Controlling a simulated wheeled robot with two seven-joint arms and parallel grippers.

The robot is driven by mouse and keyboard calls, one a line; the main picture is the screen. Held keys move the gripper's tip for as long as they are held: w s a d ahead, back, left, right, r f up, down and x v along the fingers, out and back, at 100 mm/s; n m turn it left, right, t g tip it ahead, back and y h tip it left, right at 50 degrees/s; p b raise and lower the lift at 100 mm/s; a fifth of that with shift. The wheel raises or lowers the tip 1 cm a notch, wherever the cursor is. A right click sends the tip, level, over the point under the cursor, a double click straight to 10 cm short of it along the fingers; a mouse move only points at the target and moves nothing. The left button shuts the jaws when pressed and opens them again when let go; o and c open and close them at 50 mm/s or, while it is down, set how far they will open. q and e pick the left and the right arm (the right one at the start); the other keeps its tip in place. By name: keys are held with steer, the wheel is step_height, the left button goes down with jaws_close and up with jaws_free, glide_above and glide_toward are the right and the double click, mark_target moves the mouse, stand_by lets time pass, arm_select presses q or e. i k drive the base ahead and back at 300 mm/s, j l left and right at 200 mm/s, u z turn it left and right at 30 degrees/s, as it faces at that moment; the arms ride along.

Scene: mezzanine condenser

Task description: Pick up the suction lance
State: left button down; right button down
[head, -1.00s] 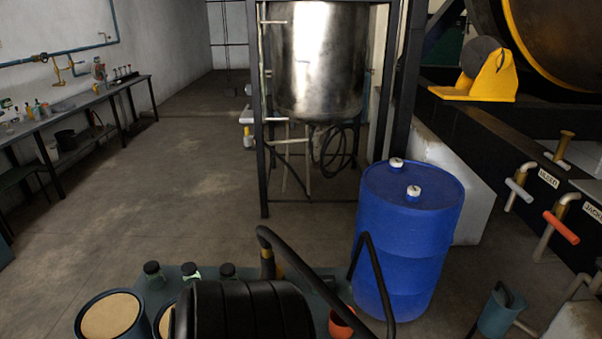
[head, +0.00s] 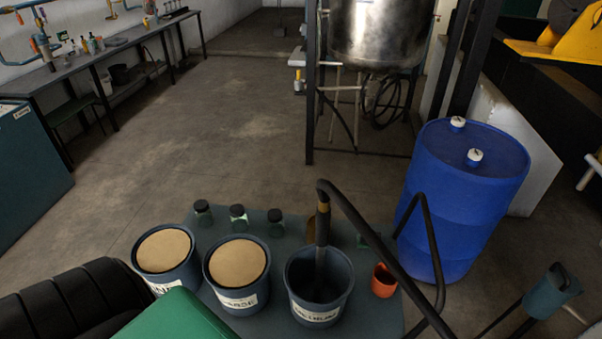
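A dark tube that looks like the suction lance (head: 321,252) stands nearly upright in the open dark blue bucket (head: 288,284). A brownish band shows near its top, where it bends over and joins a black hose (head: 372,240) running down to the right. The lance's lower end is hidden inside the bucket. The bucket has a white label and stands on a teal surface (head: 215,238). A black ribbed part, likely of my arm, fills the lower left corner, beside a green block (head: 172,322). Neither of my grippers can be seen.
Two buckets with tan tops (head: 164,250) (head: 237,263) stand left of the open bucket, with dark-capped jars (head: 238,218) behind. An orange cup (head: 384,281) stands right of it. A blue drum (head: 462,205) is behind right. The floor (head: 230,130) beyond is clear.

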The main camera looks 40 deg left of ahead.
mark_target(324, 209)
steer(key=j+u, duration=0.1)
steer(key=u, duration=0.85)
